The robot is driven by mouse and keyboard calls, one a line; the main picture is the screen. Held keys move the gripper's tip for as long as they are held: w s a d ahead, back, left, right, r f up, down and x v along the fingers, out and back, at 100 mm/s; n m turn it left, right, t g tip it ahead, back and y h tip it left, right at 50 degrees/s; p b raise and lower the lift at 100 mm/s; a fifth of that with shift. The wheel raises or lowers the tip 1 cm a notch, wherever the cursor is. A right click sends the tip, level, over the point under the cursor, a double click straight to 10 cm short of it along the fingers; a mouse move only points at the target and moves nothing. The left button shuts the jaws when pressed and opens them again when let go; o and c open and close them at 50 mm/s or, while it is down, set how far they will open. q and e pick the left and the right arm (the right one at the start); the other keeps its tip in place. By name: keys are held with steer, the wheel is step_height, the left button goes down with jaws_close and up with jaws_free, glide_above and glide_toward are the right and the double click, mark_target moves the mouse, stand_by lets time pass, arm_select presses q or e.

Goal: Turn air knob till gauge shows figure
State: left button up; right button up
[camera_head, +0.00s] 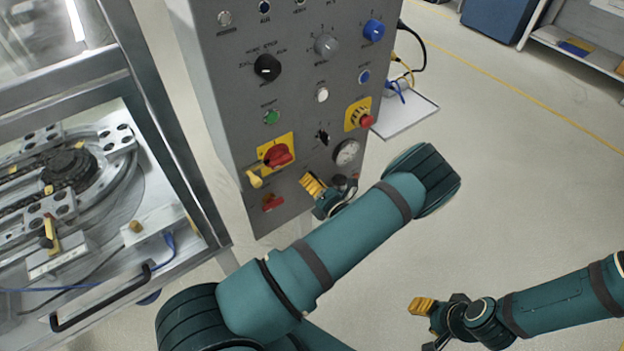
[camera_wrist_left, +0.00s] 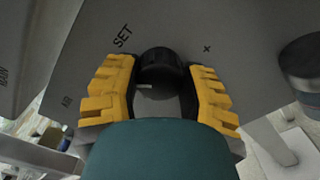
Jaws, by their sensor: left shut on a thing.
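The grey control panel (camera_head: 303,108) stands ahead of me. A round white-faced gauge (camera_head: 347,152) sits low on its right side; its reading is too small to make out. In the left wrist view, the black air knob (camera_wrist_left: 160,68) is between the yellow finger pads of my left gripper, under the "SET" print. My left gripper (camera_head: 322,190) is shut on this knob, just below the gauge; the gripper largely hides the knob in the head view. My right gripper (camera_head: 428,325) is open and empty above the floor at the lower right.
A red rotary switch (camera_head: 279,156) on a yellow plate and a red emergency button (camera_head: 367,121) are near the left gripper. A dark cylindrical part (camera_wrist_left: 303,67) is at the right in the wrist view. The ring track (camera_head: 75,175) is at the left. Floor on the right is clear.

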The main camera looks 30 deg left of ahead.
arm_select(q)
steer(key=shift+m+p, duration=0.45)
steer(key=shift+m, duration=1.55)
steer(key=o, duration=1.2)
steer(key=shift+a, duration=0.1)
steer(key=v, duration=1.2)
